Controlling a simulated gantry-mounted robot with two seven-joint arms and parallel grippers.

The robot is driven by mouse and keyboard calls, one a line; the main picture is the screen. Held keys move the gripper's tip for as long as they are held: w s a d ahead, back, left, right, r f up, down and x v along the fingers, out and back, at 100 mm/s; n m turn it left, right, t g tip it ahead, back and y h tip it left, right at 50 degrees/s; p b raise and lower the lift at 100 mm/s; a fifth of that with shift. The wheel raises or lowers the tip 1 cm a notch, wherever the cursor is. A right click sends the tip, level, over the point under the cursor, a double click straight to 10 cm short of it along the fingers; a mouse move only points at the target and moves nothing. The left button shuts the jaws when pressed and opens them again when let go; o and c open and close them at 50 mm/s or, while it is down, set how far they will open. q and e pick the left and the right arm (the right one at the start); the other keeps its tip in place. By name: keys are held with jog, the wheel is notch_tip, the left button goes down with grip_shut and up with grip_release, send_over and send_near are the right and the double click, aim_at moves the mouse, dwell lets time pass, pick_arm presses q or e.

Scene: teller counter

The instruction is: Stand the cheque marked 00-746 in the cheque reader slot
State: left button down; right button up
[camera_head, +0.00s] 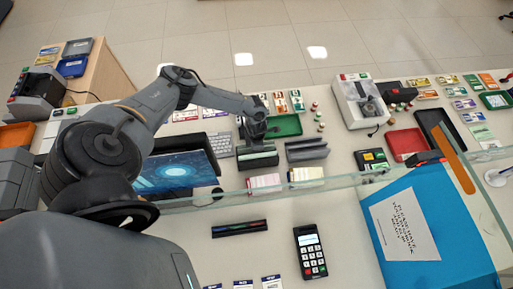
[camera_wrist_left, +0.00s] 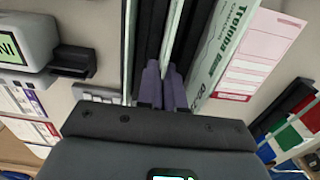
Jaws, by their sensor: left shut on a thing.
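My left gripper (camera_head: 257,138) is over a dark slotted holder (camera_head: 258,160) with pale green cheque edges showing. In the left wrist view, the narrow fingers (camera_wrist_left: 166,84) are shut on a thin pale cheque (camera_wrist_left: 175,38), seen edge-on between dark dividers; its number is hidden. Beside it on the right stands a green-and-white cheque (camera_wrist_left: 226,42) with large bank lettering; its number is not clearly readable. Another grooved dark block (camera_head: 306,150) stands just right of the holder. I cannot tell which piece is the reader slot. My right gripper is not in view.
A glass screen edge (camera_head: 330,181) crosses in front. Pink slips (camera_head: 264,183) and pale yellow slips (camera_head: 305,174) lie near the holder. A green tray (camera_head: 284,125) is behind, with a white machine (camera_head: 355,102) to the right. A card terminal (camera_head: 310,252) sits in front.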

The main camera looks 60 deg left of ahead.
pick_arm(q)
jog(key=shift+r+p, duration=1.5)
jog(key=shift+r, duration=0.55)
jog(key=shift+r+p, duration=2.15)
jog(key=shift+r, duration=0.55)
jog(key=shift+r+p, duration=0.55)
jog(key=shift+r, duration=0.15)
jog(key=c, duration=1.8)
grip_release()
grip_shut()
